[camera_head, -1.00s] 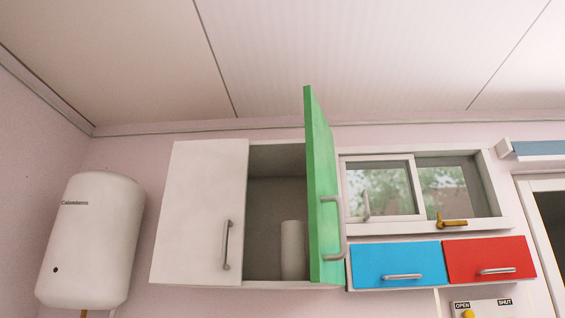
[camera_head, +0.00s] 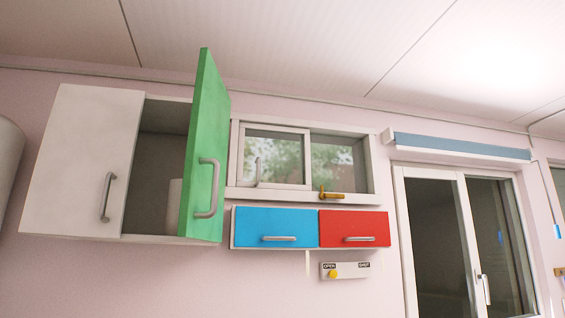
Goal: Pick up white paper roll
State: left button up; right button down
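A white paper roll (camera_head: 173,207) stands upright inside the wall cabinet (camera_head: 158,148), at the bottom of the open right-hand compartment. Its right side is hidden behind the open green door (camera_head: 206,150), which swings out toward me. The cabinet's left white door (camera_head: 80,165) is closed. Neither of my grippers shows in the head view.
Right of the cabinet are a window (camera_head: 290,160) with a brass latch, a closed blue drawer front (camera_head: 272,228) and a closed red one (camera_head: 352,229). Below is an OPEN/SHUT switch panel (camera_head: 345,270). A glazed door (camera_head: 465,245) stands at the right. The water heater (camera_head: 8,165) is cut off at the left.

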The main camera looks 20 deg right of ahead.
aim_at(172, 217)
jog(key=z, duration=0.3)
jog(key=i, duration=0.55)
jog(key=k, duration=0.45)
jog(key=u, duration=0.9)
jog(key=i, duration=0.7)
jog(key=z, duration=0.95)
jog(key=k, duration=1)
jog(key=u, duration=1.25)
jog(key=i, duration=1.45)
